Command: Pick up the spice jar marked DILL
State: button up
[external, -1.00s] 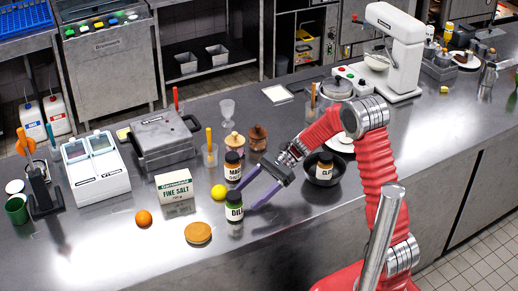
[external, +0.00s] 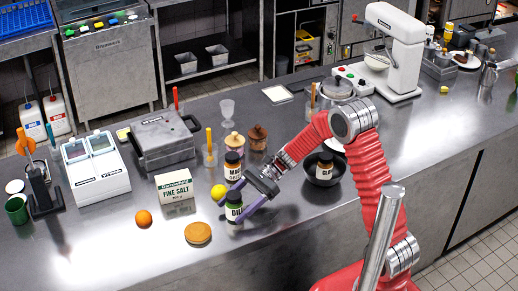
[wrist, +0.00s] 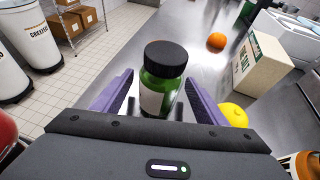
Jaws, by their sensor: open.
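The DILL jar (external: 235,212) is a green spice jar with a black cap and a pale label, upright on the steel counter. In the wrist view the jar (wrist: 162,82) stands between the two purple fingers. My gripper (external: 236,204) is open around it, with a gap visible on each side. In the wrist view my gripper (wrist: 158,100) shows its fingers left and right of the jar. The jar's lower part is partly hidden.
A MAR-labelled jar (external: 233,166) and a lemon (external: 218,192) stand close behind. The FINE SALT box (external: 175,188), a round brown disc (external: 198,233) and an orange (external: 143,218) are to the left. A black pan with another jar (external: 325,166) is right. The front counter strip is clear.

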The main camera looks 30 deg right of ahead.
aim_at(233, 195)
jog(key=shift+a, duration=0.1)
jog(key=shift+c, duration=0.3)
jog(key=c, duration=1.3)
jog(key=shift+o, duration=0.2)
jog(key=shift+r, duration=0.1)
notch_tip(233, 195, up, 10)
jog(key=shift+f, duration=0.1)
dwell(0.4)
